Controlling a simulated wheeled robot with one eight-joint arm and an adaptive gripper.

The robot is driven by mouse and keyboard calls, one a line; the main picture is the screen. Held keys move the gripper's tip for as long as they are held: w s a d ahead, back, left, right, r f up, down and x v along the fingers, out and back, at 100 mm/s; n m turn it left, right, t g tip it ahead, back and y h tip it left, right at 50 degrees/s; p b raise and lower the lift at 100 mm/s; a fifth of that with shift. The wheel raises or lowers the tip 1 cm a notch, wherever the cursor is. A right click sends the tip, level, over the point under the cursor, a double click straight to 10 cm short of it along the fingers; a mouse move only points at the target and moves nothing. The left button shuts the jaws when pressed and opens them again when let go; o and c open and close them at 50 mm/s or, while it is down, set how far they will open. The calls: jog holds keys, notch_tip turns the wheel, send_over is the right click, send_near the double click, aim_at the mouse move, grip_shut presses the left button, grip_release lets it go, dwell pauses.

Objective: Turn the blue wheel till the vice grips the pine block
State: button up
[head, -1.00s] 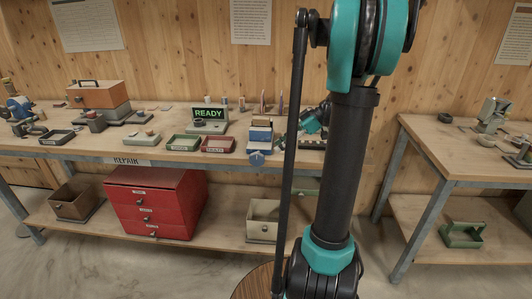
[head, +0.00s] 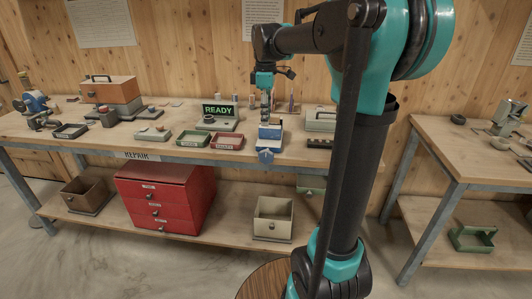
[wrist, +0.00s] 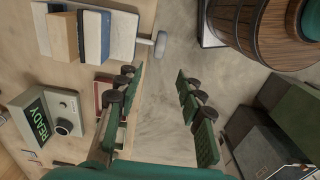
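The vice (head: 270,133) stands at the front edge of the repair bench, with its blue wheel (head: 266,156) facing outward below the bench top. In the wrist view, the wheel (wrist: 161,43) shows edge-on on a short shaft and looks greyish. The tan pine block (wrist: 62,37) sits in the vice beside the dark blue jaw (wrist: 91,37); I cannot tell whether they touch. My gripper (wrist: 158,75) is open and empty, pointing down, its fingertips a little to one side of the wheel. In the head view, my gripper (head: 266,92) is above the vice.
A READY display (head: 219,117), a red tray (head: 227,141) and a green tray (head: 193,138) stand left of the vice. A grey case (head: 320,119) is to its right. Below are a red drawer cabinet (head: 160,198) and a beige bin (head: 273,218).

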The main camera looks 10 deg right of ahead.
aim_at(266, 150)
notch_tip(266, 150, down, 15)
jog(key=shift+f, duration=0.1)
dwell(0.3)
jog(key=shift+c, duration=0.6)
grip_shut()
